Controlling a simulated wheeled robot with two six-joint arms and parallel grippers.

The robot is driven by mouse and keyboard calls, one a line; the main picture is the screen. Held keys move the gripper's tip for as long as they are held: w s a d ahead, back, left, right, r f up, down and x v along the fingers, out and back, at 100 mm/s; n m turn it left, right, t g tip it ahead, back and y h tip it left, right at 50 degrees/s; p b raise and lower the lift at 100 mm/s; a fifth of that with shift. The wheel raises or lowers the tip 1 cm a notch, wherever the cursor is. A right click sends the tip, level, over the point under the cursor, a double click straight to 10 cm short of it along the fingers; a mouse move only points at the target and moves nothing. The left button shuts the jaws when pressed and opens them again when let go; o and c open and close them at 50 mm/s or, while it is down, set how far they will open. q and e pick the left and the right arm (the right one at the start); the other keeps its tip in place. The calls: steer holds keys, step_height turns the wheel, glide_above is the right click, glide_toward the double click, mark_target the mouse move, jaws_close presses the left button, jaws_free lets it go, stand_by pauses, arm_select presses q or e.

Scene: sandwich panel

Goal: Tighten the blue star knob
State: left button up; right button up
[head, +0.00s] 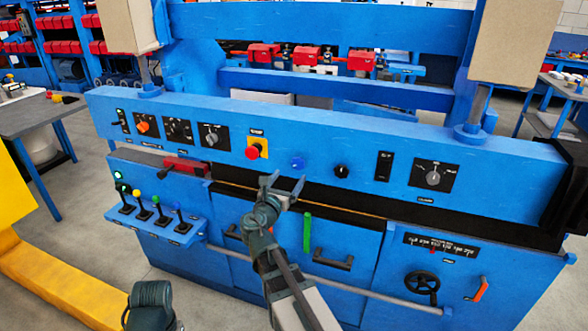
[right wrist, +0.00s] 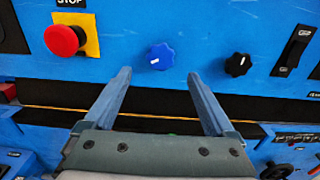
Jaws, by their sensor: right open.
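The blue star knob (head: 298,163) sits on the blue front panel of the machine, between the red stop button and a black knob. In the right wrist view the blue star knob (right wrist: 160,57) shows a small white mark and lies ahead of my fingers, roughly midway between them. My right gripper (head: 286,183) is open and empty, just below and in front of the knob, apart from it. Its two fingers also show in the right wrist view (right wrist: 160,90). A dark part of my left arm (head: 150,305) shows at the bottom; its gripper is out of view.
The red stop button (head: 252,152) on its yellow plate is left of the knob. A black star knob (head: 341,171) is to the right. Below are a green handle (head: 307,232), a lever box (head: 150,215) and a black handwheel (head: 422,284).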

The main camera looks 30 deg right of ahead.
mark_target(297, 165)
steer(key=x, duration=0.6)
steer(key=shift+w+d, duration=0.1)
steer(key=shift+d, duration=0.1)
steer(key=shift+c, duration=0.3)
steer(key=c, duration=1.3)
